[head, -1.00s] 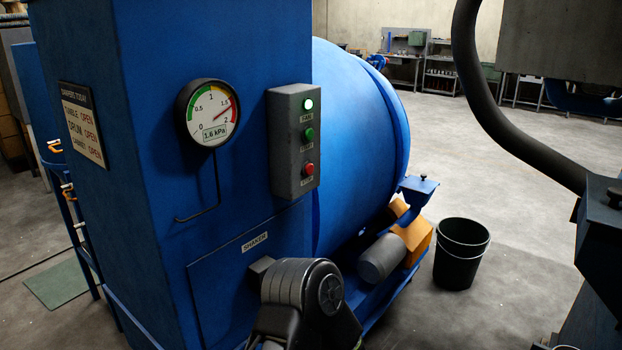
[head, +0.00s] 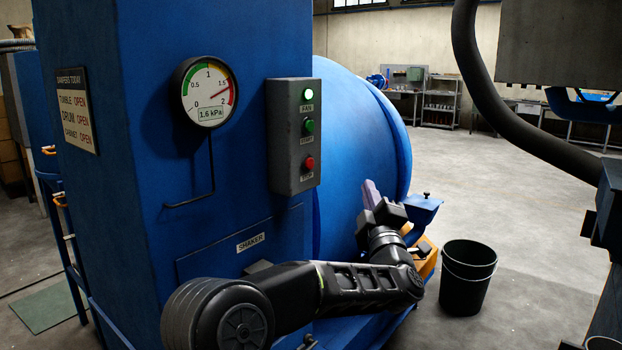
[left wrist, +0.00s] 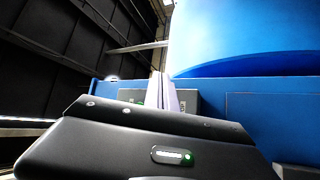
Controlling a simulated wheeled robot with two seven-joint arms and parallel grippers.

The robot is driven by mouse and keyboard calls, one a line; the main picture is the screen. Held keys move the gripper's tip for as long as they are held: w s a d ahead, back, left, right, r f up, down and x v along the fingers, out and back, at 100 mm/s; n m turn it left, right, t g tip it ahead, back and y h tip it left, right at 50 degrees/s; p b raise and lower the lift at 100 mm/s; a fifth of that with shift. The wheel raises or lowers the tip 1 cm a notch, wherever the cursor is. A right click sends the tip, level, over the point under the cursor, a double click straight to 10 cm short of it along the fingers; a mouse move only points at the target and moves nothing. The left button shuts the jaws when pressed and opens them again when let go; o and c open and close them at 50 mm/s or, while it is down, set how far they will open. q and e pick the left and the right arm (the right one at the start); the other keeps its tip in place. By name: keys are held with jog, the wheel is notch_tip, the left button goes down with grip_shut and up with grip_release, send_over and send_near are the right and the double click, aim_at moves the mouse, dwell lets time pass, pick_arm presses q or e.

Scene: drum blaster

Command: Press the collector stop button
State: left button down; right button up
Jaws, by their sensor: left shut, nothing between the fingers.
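The grey control box (head: 294,137) is on the blue cabinet's front face. Its red stop button (head: 310,163) is at the bottom, above a label reading STOP. A green start button (head: 310,127) is above it, and a lit green FAN lamp (head: 308,95) is at the top. My left gripper (head: 371,192) is shut and empty, pointing up, to the right of the box and a little lower than the red button, apart from it in the picture. In the left wrist view its closed fingers (left wrist: 165,91) point up before a grey boxy shape. My right gripper is out of view.
A round gauge (head: 207,92) reading 1.6 kPa is left of the box. A blue drum (head: 355,130) bulges behind my gripper. A black bucket (head: 467,278) stands on the floor at right, and a dark hose (head: 490,95) hangs at upper right.

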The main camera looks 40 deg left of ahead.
aim_at(309, 164)
pick_arm(q)
jog(key=r+n, duration=0.1)
jog(key=s+a+r+y, duration=0.1)
jog(key=s+a+r+n+g+y, duration=0.1)
jog(key=shift+s+r+n, duration=0.2)
jog(key=shift+r+n, duration=0.05)
jog(key=shift+n, duration=0.05)
jog(key=shift+a, duration=0.1)
jog(key=a, duration=0.8)
jog(key=shift+a+p, duration=0.3)
jog(key=shift+p, duration=0.05)
jog(key=shift+f, duration=0.1)
dwell(1.6)
